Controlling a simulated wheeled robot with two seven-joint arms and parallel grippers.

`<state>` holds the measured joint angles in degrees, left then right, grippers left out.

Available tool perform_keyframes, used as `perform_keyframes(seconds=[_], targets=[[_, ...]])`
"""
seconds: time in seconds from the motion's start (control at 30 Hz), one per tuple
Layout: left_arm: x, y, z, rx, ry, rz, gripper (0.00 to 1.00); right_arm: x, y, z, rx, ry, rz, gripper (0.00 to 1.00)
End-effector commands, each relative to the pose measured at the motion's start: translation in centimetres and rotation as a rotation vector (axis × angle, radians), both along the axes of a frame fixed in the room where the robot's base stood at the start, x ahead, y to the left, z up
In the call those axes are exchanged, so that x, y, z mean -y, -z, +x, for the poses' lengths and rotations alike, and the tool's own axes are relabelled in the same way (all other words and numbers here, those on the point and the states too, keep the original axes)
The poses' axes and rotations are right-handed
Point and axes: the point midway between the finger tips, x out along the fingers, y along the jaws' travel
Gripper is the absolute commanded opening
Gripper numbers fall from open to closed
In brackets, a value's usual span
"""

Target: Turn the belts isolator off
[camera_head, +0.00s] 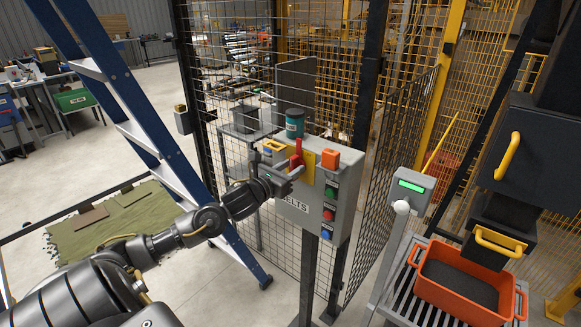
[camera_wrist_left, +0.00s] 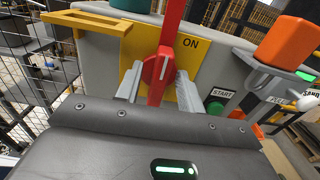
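The belts isolator is a red rotary handle (camera_head: 298,150) on a yellow plate (camera_head: 308,163), on the front of a grey box (camera_head: 347,180) whose label is partly hidden and reads "ELTS". In the left wrist view the red handle (camera_wrist_left: 157,68) stands roughly upright, with "ON" printed on the plate beside its upper right. My left gripper (camera_head: 292,171) is at the handle. In the left wrist view its two fingers (camera_wrist_left: 157,86) are apart, one on each side of the handle; whether they touch it is unclear. My right gripper is not in view.
A teal jar (camera_head: 295,124) and an orange block (camera_head: 330,159) are at the box top. Green and red buttons (camera_head: 328,214) run down its right side. Mesh fencing (camera_head: 235,70) stands behind. A blue ladder (camera_head: 130,100) leans at left; an orange crate (camera_head: 447,292) sits at right.

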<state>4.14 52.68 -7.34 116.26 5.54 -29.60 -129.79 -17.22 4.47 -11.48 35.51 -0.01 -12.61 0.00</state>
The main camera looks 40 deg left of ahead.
Motion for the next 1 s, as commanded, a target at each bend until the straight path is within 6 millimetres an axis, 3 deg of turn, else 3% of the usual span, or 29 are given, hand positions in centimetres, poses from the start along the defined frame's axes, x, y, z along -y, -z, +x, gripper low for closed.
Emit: perform_keyframes(seconds=[0.23, 0.53, 1.0], targets=[[0.01, 0.08, 0.05, -0.001, 0.0, 0.0, 0.38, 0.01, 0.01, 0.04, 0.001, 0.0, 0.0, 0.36], [0.0, 0.07, 0.04, -0.001, 0.0, -0.001, 0.0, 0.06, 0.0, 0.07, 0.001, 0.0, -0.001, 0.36], [-0.1, 0.11, 0.02, 0.002, -0.001, -0.101, 0.0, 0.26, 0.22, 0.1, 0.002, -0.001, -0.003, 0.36]])
